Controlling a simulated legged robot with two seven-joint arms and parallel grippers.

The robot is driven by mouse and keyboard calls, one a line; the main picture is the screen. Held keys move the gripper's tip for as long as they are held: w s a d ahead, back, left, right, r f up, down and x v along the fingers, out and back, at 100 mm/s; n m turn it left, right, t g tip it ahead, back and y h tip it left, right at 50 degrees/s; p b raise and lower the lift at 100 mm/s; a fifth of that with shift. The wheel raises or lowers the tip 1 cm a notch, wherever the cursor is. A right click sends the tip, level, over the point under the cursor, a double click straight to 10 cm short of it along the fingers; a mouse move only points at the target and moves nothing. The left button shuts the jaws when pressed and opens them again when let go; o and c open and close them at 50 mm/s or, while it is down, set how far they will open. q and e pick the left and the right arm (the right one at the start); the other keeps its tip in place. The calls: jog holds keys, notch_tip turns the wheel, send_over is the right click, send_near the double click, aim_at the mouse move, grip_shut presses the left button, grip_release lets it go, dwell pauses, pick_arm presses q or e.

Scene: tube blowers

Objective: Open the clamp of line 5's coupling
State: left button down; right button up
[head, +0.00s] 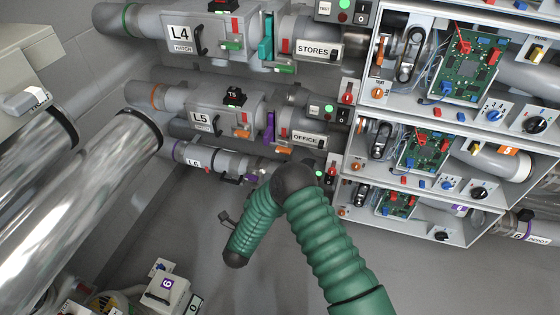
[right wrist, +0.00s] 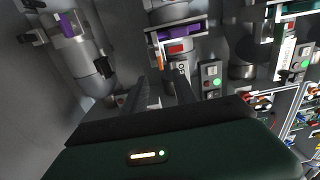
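Line 5 is the grey pipe and box labelled L5 (head: 201,121) in the head view. Its coupling carries a purple clamp lever (head: 270,127), just left of the OFFICE plate (head: 306,140). In the right wrist view a purple lever (right wrist: 180,32) lies across a pipe above a red patch. My right gripper (head: 227,219) shows small and dark beside my green forearm, below line 5 in the picture. In the wrist view its two grey fingers stand apart with nothing between them, pointing towards the purple lever's pipe. I see no contact. My left gripper is out of view.
Line 4 (head: 180,33) runs above with a teal lever (head: 265,45); line 6 (head: 194,162) runs just below. Open cabinets (head: 460,60) with circuit boards stand at the right. Shiny large pipes (head: 85,190) fill the left.

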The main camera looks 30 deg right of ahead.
aim_at(283, 153)
jog(key=b+x, duration=0.3)
jog(key=x, duration=1.1)
jog(key=shift+d+f, duration=0.1)
jog(key=shift+d, duration=0.25)
jog(key=shift+c, duration=0.2)
jog(key=shift+d+f, duration=0.1)
jog(key=shift+c, duration=1.2)
grip_shut()
